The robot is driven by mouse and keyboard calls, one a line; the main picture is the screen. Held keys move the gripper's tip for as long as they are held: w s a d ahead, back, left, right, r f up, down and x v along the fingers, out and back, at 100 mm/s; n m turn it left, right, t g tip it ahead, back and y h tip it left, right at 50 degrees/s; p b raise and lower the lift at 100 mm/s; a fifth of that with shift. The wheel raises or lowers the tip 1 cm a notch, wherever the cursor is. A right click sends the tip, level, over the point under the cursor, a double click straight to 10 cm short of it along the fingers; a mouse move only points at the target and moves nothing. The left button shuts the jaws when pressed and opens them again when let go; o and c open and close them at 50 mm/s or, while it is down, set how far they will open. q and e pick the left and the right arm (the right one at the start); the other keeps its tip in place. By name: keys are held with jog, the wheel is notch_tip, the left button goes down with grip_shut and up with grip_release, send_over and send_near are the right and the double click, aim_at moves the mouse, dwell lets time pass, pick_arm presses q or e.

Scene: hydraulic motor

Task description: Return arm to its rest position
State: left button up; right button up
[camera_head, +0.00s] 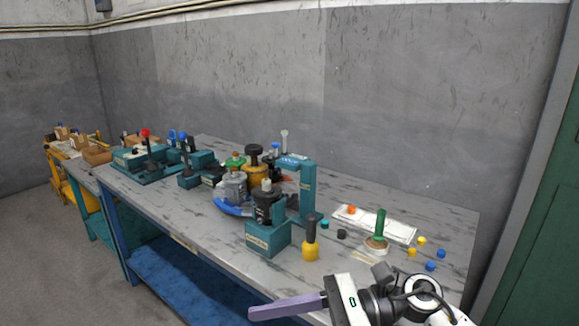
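My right arm comes in at the bottom right. Its gripper (258,312) points left, with a purple finger seen from the side in front of the workbench's front edge. I see only one finger clearly, so I cannot tell whether it is open or shut. No object shows at its tip. My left arm and gripper are out of view. The hydraulic motor parts stand on the bench, apart from my gripper: a teal block with a dark top (268,237), a grey motor body with a blue hose (235,187) and a yellow-and-black part (254,178).
The grey workbench (440,207) runs along the wall. A blue lower shelf (190,285) is below. Open floor lies at the left.

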jog(key=w+d+f+m+t+h, duration=0.1)
jog(key=d+f+m+t+h, duration=0.15)
jog(key=m+t, duration=0.65)
jog(key=w+d+f+m+t+h, duration=0.2)
jog(key=d+f+m+t, duration=0.15)
jog(key=m, duration=1.05)
jog(key=w+d+f+m+t+h, duration=0.15)
jog(key=d+f+m+t, duration=0.35)
jog(key=m, duration=0.7)
jog(key=s+d+f+m+g+h, duration=0.3)
jog(key=s+d+f+m+h, duration=0.1)
jog(key=s+f+m, duration=0.4)
jog(key=s+d+f+m+g+h, duration=0.4)
jog(key=s+f+m, duration=0.5)
jog(key=f, duration=0.4)
jog(key=shift+s+d, duration=0.35)
jog(key=shift+s, duration=0.3)
jog(key=shift+f, duration=0.1)
